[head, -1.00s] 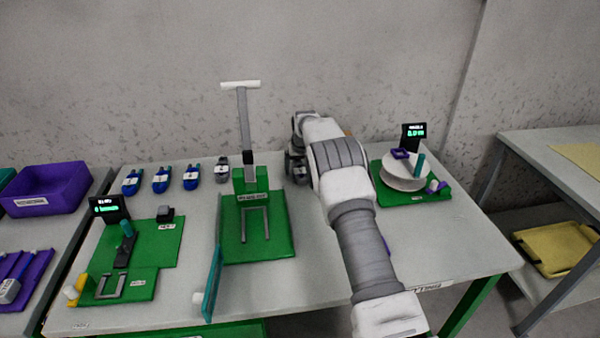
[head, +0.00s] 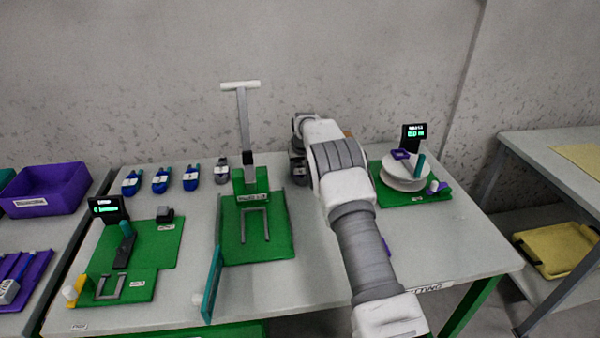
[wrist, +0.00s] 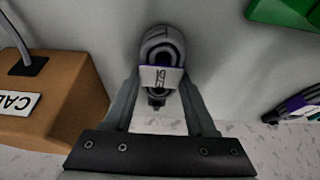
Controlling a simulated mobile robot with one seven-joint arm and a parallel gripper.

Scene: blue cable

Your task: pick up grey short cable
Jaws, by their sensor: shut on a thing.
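A grey coiled cable (wrist: 161,46) with a white label is between the fingers of my gripper (wrist: 160,80) in the wrist view. The fingers are shut on it, one on each side. Whether it touches the surface below is not clear. In the head view, my arm mostly hides the gripper, with only a dark part (head: 298,170) showing left of the arm near the table's back. Another grey coil (head: 222,172) lies at the right end of a row of blue coils (head: 161,181).
A brown box (wrist: 60,95) stands close on the left in the wrist view; a cable bundle (wrist: 297,105) lies right. In the head view, a green fixture (head: 256,228) with a tall lever stands left of my arm, and a white reel (head: 404,171) stands right.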

